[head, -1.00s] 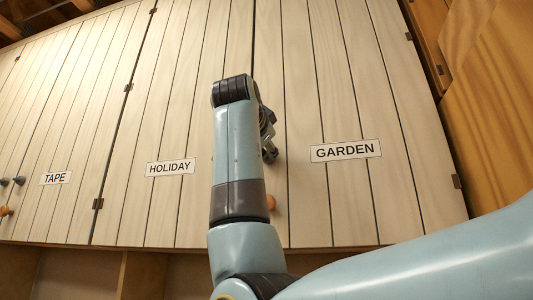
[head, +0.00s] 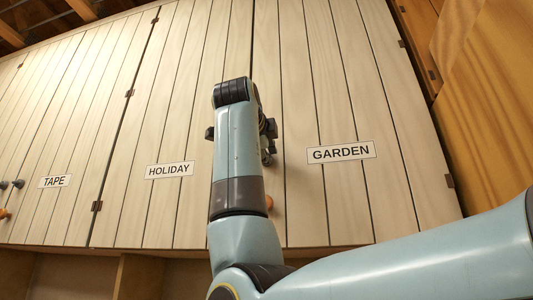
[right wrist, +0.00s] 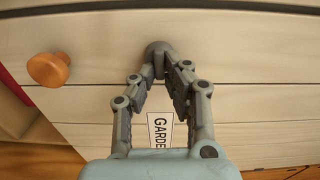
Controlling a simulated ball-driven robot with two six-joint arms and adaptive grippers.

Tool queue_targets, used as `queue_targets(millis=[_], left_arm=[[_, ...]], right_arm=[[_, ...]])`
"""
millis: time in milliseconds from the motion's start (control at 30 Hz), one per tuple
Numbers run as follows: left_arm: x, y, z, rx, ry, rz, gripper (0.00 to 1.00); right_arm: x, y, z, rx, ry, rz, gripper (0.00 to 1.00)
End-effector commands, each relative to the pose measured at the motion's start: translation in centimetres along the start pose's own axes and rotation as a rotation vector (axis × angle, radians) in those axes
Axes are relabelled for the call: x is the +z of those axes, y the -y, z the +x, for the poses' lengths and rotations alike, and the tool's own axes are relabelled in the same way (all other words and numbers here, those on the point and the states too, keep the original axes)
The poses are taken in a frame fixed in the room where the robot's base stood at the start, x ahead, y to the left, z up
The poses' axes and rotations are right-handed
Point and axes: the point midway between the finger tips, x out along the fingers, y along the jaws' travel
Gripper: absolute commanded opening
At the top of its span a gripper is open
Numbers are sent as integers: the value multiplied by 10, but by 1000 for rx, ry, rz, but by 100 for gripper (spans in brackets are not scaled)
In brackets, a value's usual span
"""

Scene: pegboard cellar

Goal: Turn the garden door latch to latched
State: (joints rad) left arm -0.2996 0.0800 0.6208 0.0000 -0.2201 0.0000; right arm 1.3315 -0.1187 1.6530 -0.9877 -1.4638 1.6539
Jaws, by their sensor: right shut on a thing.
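The garden door (head: 345,205) is a pale planked door with a GARDEN label (head: 341,152). The label also shows, turned sideways and partly covered, in the right wrist view (right wrist: 159,129). The latch is a round grey knob (right wrist: 157,48) in the right wrist view. My right gripper (right wrist: 160,72) is shut on it, with the fingertips at the knob. In the head view my right gripper (head: 267,150) is mostly hidden behind my forearm, and the latch cannot be made out. My left gripper is not in view.
An orange knob (right wrist: 48,68) stands on the garden door beside the latch; in the head view it (head: 269,202) peeks out past my arm. Doors labelled HOLIDAY (head: 170,170) and TAPE (head: 55,181) are to the left. All doors look closed. Open shelf space lies below.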

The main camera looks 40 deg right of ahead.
Motion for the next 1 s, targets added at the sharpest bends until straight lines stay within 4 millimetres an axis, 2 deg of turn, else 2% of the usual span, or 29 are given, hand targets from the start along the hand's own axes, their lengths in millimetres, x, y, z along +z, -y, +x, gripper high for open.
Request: queue_targets(millis=[633, 667, 700, 900, 933, 1000], left_arm=[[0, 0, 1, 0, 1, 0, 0], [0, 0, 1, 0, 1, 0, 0], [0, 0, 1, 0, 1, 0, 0], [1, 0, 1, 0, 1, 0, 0], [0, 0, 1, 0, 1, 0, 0], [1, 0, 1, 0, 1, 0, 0]], right_arm=[[-1, 5, 0, -12, 2, 51, 0], [-1, 5, 0, -12, 2, 51, 14], [-1, 5, 0, -11, 2, 51, 20], [0, 3, 0, -7, 1, 48, 46], [0, 2, 0, -7, 1, 48, 49], [0, 2, 0, -6, 1, 48, 49]])
